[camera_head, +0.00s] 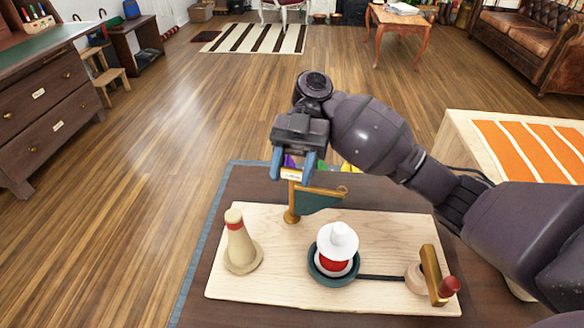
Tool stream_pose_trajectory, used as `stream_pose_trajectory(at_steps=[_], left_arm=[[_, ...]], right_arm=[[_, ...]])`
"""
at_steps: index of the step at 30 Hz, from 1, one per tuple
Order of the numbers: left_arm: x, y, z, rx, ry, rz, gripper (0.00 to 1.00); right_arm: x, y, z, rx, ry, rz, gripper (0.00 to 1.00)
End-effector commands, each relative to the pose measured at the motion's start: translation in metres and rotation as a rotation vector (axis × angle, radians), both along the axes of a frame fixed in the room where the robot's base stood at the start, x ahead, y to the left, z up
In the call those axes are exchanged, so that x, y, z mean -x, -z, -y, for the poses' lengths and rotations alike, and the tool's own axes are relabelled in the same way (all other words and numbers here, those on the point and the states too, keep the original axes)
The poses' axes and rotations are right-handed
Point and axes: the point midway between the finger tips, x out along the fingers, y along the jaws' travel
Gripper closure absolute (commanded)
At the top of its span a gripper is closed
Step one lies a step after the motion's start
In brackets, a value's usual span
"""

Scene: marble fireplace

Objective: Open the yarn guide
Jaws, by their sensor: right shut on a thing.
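A pale wooden board (280,285) lies on a dark table with a blue edge. A brass post with a brass arm and a dark green triangular panel (317,203) stands at its back edge; I take it to be the yarn guide. My right gripper (293,173) comes in from the right above the post. Its blue fingers are shut on a small light piece with a brass edge (292,175) at the top of the post. The fingers partly hide how that piece joins the guide. My left gripper is not in view.
A beige cone with a red band (240,245) stands at the board's left. A white and red piece (337,243) sits in a dark green dish (314,270) at centre. A brass bar with a red knob (450,286) stands at the right. My right arm covers the area behind.

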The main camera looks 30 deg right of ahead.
Motion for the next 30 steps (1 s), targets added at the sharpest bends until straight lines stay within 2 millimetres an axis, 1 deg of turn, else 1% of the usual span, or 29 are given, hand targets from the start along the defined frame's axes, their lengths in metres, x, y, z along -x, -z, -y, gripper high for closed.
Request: stream_pose_trajectory(at_steps=[1, 5, 6, 14, 17, 20, 30], left_arm=[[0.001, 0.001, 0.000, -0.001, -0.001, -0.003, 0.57], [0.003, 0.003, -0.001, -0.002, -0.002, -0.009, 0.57], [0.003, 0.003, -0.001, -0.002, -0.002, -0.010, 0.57], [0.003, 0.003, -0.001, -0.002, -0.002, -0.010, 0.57], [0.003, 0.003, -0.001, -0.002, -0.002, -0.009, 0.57], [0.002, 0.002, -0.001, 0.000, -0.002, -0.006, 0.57], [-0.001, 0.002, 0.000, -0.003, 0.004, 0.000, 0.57]], right_arm=[[0.000, 0.000, 0.000, 0.001, -0.002, 0.000, 0.54], [0.000, 0.000, 0.000, 0.001, -0.001, 0.000, 0.35], [0.000, 0.000, 0.000, 0.001, -0.001, 0.000, 0.32], [0.000, 0.000, 0.001, 0.000, 0.000, 0.000, 0.32], [-0.004, -0.002, 0.004, 0.001, 0.001, 0.000, 0.32], [-0.013, -0.007, 0.011, 0.002, 0.002, 0.002, 0.32], [-0.052, -0.027, 0.047, 0.005, 0.002, -0.001, 0.32]])
